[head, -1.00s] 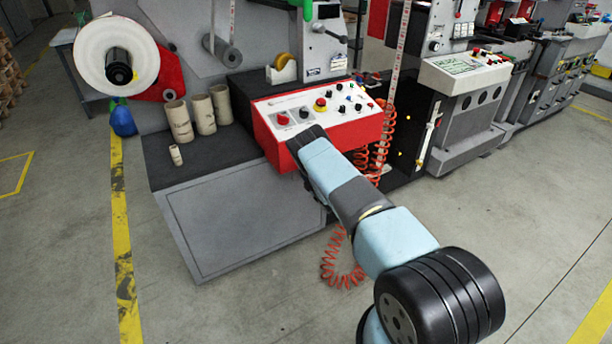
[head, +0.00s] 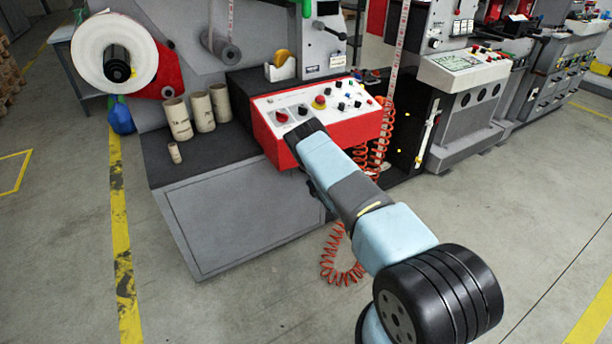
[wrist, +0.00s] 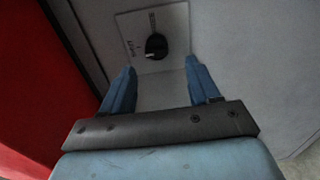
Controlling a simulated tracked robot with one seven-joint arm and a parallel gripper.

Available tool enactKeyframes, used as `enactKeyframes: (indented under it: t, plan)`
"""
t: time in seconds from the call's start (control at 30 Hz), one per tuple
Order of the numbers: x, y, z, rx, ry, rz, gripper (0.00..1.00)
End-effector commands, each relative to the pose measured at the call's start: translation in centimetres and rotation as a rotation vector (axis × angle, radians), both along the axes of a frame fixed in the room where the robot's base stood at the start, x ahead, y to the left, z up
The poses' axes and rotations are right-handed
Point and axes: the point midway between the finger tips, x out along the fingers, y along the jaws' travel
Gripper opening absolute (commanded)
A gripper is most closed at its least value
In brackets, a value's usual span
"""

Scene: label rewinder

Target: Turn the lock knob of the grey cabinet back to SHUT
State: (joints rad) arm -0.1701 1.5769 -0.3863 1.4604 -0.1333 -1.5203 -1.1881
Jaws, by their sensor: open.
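The lock knob (wrist: 156,46) shows in the wrist view as a small round black knob with a pale mark, on a light label plate (wrist: 128,28). The plate's lettering is too small and dark to read. The plate is on the grey cabinet (wrist: 245,60), whose front panel also shows in the head view (head: 250,215). My gripper (wrist: 160,80) is open, its two blue fingers apart and pointing toward the panel. The knob is beyond the fingertips, roughly between their lines, with nothing held. In the head view my arm hides the knob and the fingers.
A red control box (head: 340,129) with several knobs and buttons sits on the cabinet; its red side (wrist: 30,80) fills the left of the wrist view. An orange coiled hose (head: 340,262) hangs by my arm. Cardboard cores (head: 203,112) stand on the cabinet top. The floor in front is clear.

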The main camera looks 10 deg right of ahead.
Motion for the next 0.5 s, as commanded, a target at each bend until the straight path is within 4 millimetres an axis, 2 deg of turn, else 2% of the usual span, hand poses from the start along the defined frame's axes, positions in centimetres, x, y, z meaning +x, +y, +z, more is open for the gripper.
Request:
enactKeyframes:
  t: [0.1,0.3,0.5]
  plan:
    - [-2.3,-0.8,-0.1,-0.001,0.004,-0.001,0.61]
    - [-5.5,-1.8,-0.1,-0.001,0.003,0.0,0.61]
    - [-7.2,-2.3,-0.2,-0.001,0.002,0.001,0.61]
